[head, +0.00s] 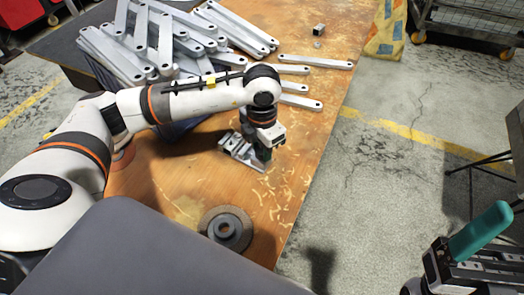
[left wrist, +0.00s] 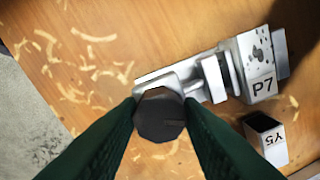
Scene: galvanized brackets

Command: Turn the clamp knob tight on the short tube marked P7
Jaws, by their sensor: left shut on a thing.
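In the left wrist view a dark, many-sided clamp knob (left wrist: 160,115) sits between the two green fingers of my left gripper (left wrist: 162,125), which is shut on it. The knob is on the near end of a grey metal clamp (left wrist: 190,85). The short tube marked P7 (left wrist: 262,85) is at the clamp's far end, pale with dark specks. In the head view my left gripper (head: 262,153) points down at the clamp (head: 240,152) on the table and partly hides it. My right gripper (head: 468,245) is at the lower right, off the table, with one teal finger clear.
A short tube marked Y5 (left wrist: 267,138) lies close to P7. A round abrasive disc (head: 228,228) lies on the wooden table (head: 300,150) nearer me. Many galvanized brackets (head: 165,45) are heaped at the back left. The table's right edge is near the clamp.

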